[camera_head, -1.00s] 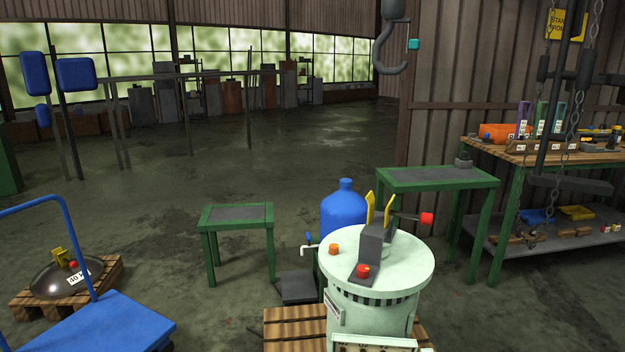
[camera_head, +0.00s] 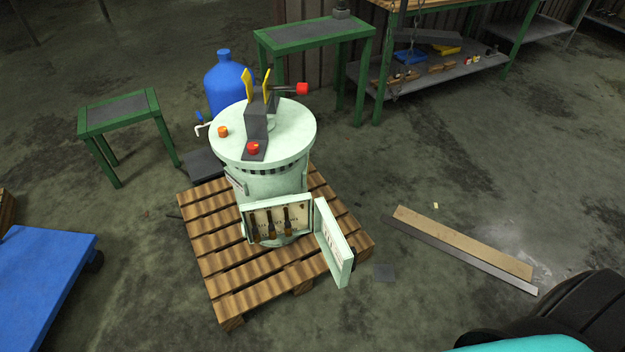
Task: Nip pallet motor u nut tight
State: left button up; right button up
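The pale green motor (camera_head: 275,184) stands upright on a wooden pallet (camera_head: 210,262) in the middle of the head view. A terminal box (camera_head: 244,220) on its front is open, with its door (camera_head: 335,243) swung out to the right. Inside are three dark and brass-coloured terminals in a row: left (camera_head: 256,230), middle (camera_head: 272,224) and right (camera_head: 288,220). The lettering and the single nuts are too small to tell apart, so I cannot say how tight the u nut sits. Neither gripper is in view.
A blue cart (camera_head: 45,280) stands at the left. A green table (camera_head: 118,112) and a blue bottle (camera_head: 228,85) stand behind the motor, with another green table (camera_head: 315,35) beyond. Long flat boards (camera_head: 465,245) lie on the floor at right. The floor around the pallet's right side is mostly clear.

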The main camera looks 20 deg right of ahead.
aim_at(257, 238)
jog(key=i+l+u, duration=0.1)
jog(key=l+u, duration=0.25)
jog(key=l, duration=0.95)
jog(key=l+u, duration=0.35)
jog(key=l, duration=0.95)
